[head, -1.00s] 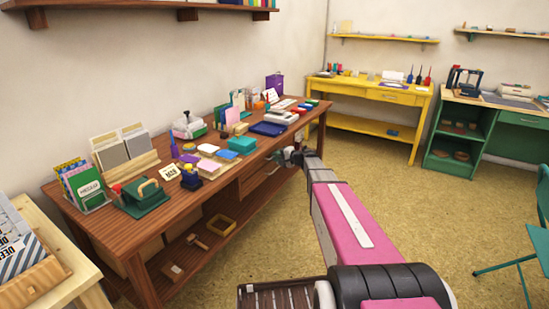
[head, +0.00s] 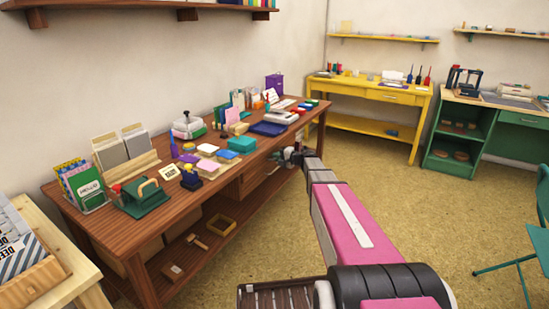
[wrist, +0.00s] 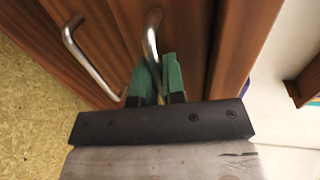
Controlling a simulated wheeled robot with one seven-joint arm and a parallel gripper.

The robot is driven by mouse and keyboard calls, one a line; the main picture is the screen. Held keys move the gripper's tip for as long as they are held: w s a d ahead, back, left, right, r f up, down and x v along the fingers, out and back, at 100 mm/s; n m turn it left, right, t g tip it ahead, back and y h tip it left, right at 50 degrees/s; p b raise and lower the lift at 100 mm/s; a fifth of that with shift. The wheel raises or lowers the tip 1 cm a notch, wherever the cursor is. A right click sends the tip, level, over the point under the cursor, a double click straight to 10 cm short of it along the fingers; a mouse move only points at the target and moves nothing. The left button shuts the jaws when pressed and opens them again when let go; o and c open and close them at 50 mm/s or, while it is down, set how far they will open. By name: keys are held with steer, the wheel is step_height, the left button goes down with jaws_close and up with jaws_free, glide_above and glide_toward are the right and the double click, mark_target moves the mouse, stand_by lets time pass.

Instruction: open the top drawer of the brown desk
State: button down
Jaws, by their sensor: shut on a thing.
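The brown desk (head: 100,226) stands along the wall at left in the head view. My gripper (head: 290,157) is at the desk's front near its far end. In the wrist view, my gripper's green fingers (wrist: 157,74) are shut on a curved metal handle (wrist: 153,24), the one nearer the desktop edge. The top drawer's front (wrist: 185,35) is reddish-brown wood behind this handle. A second metal handle (wrist: 88,62), on the drawer below, is free beside my fingers. My arm and gripper mostly hide the drawer fronts in the head view, so any gap is hard to judge.
Stamps, pads and boxes crowd the desktop, with a green hole punch-like device (head: 147,198) near its front. Open floor (head: 240,270) lies in front. A green chair (head: 538,240) is at right.

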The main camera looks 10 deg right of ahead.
steer(key=f+v, duration=0.2)
steer(key=v, duration=1.1)
steer(key=d+f+v, duration=0.1)
steer(key=f+v, duration=0.2)
steer(key=v, duration=1)
steer(key=shift+s+d+f, duration=0.2)
steer(key=shift+s+f, duration=0.1)
steer(key=shift+s, duration=0.2)
steer(key=c, duration=1.5)
jaws_free()
steer(key=v, duration=1)
steer(key=shift+s+d, duration=0.25)
steer(key=shift+d, duration=0.1)
